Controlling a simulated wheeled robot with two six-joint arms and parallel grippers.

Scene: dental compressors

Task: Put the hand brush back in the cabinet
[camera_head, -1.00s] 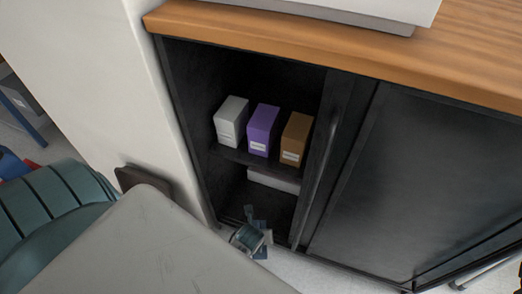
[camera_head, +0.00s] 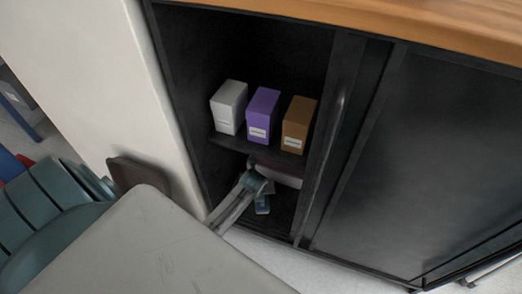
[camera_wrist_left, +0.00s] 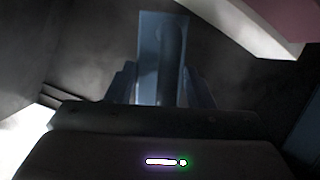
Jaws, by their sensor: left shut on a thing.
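The cabinet (camera_head: 375,170) is black with a wooden top, and its left side is open. My left gripper (camera_head: 263,196) reaches into the lower compartment, below the middle shelf (camera_head: 235,143). In the left wrist view, its fingers (camera_wrist_left: 165,88) are shut on the hand brush (camera_wrist_left: 172,45), seen as a dark upright handle against a blue-grey flat part. In the head view the brush is mostly hidden by the gripper and I cannot clearly tell it apart. I cannot tell whether it touches the compartment floor. My right gripper is not in view.
A white box (camera_head: 229,107), a purple box (camera_head: 264,115) and a brown box (camera_head: 298,125) stand on the middle shelf. A pale flat item (camera_head: 288,178) lies just below that shelf, close to the gripper.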

